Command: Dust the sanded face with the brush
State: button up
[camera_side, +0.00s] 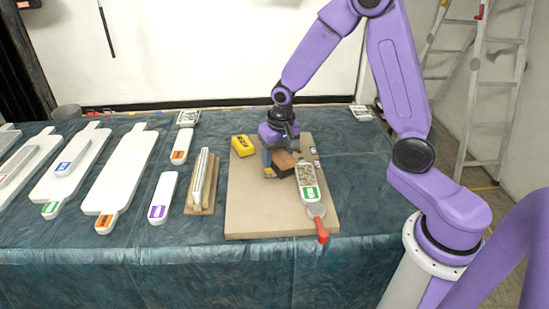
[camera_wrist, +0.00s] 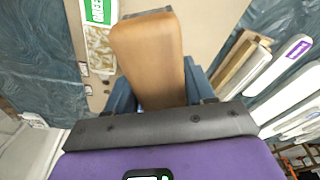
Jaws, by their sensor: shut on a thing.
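My gripper (camera_side: 278,160) is low over the tan board. It is shut on a brush with a brown wooden body (camera_side: 284,160), which also fills the middle of the wrist view (camera_wrist: 150,55) between the blue fingers. A dark part of the brush shows below the wood in the side view; whether it touches anything is not clear. A narrow piece with a speckled face (camera_side: 304,174) and a green label (camera_side: 309,194) lies just right of the brush. In the wrist view this speckled face (camera_wrist: 99,48) is at the left, apart from the wooden body.
White labelled boards (camera_side: 120,175) fill the table's left.

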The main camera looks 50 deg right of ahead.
jog(key=n, duration=0.1)
jog(key=d+n, duration=0.2)
jog(key=n, duration=0.1)
jog(key=shift+w+d+f+y, duration=0.15)
jog(key=shift+w+y, duration=0.15)
jog(key=d+n, duration=0.2)
jog(key=n, duration=0.2)
jog(key=n+g+y, duration=0.1)
jog(key=n+g, duration=0.2)
jog(key=n, duration=2)
send_over(304, 166)
notch_tip(304, 166, down, 2)
jog(key=shift+n, duration=0.3)
jog(key=shift+w+d+f, duration=0.1)
jog(key=shift+d+f, duration=0.05)
jog(key=shift+f, duration=3.45)
jog(key=shift+s+a+f, duration=0.55)
jog(key=shift+s+a, duration=0.05)
jog(key=shift+a, duration=0.05)
jog(key=shift+c, duration=0.3)
jog(key=shift+s+a, duration=2.55)
jog(key=shift+s, duration=0.05)
jog(key=shift+w+d, duration=3.15)
jog(key=shift+w, duration=0.05)
jog(key=shift+w+d+r, duration=0.1)
jog(key=shift+r, duration=0.15)
notch_tip(304, 166, up, 8)
jog(key=shift+f, duration=0.2)
